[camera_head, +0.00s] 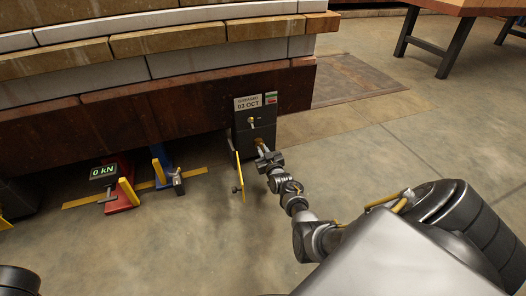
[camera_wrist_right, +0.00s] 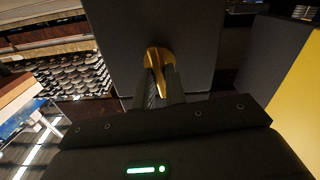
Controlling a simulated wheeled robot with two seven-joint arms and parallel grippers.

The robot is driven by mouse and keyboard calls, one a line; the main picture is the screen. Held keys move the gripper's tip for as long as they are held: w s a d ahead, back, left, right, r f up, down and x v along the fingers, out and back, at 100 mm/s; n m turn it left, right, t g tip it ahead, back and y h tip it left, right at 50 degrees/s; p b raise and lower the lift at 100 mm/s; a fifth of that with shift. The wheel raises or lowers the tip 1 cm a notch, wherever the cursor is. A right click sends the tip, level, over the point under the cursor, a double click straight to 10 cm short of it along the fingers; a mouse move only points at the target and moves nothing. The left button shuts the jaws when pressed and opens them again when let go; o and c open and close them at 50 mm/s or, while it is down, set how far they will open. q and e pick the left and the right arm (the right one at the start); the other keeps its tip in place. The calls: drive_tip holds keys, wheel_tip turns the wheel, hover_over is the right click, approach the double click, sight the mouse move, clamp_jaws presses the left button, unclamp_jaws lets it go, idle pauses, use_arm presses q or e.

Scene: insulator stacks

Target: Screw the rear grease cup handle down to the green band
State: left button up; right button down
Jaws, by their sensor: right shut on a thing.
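A dark box (camera_head: 240,143) at the foot of the stack has small brass fittings on its front. An upper brass handle (camera_head: 252,120) stands free. My right gripper (camera_head: 262,151) reaches the box's front lower down. In the wrist view my right gripper (camera_wrist_right: 160,88) is shut on a brass-yellow handle (camera_wrist_right: 153,56), in front of a dark face. The fingers cover part of this handle. I cannot make out a green band on the cup, nor tell which cup is the rear one. My left gripper is not in view.
A yellow-edged door (camera_head: 238,172) stands open left of the box. A label (camera_head: 248,102) reads "03 OCT", with a small red and green tag beside it. A red jack (camera_head: 121,190) with a "0 kN" display and a blue one (camera_head: 161,166) stand left.

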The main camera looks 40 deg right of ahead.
drive_tip(key=m+p, duration=0.1)
drive_tip(key=m, duration=0.7)
drive_tip(key=m+p, duration=0.1)
drive_tip(key=m, duration=0.6)
drive_tip(key=m+p, duration=0.1)
drive_tip(key=m, duration=0.7)
drive_tip(key=shift+d+f+m, duration=0.15)
drive_tip(key=shift+d+m, duration=0.1)
drive_tip(key=shift+m, duration=0.05)
drive_tip(key=shift+s, duration=0.1)
idle(0.3)
drive_tip(key=c, duration=1.5)
unclamp_jaws()
drive_tip(key=shift+a, duration=0.1)
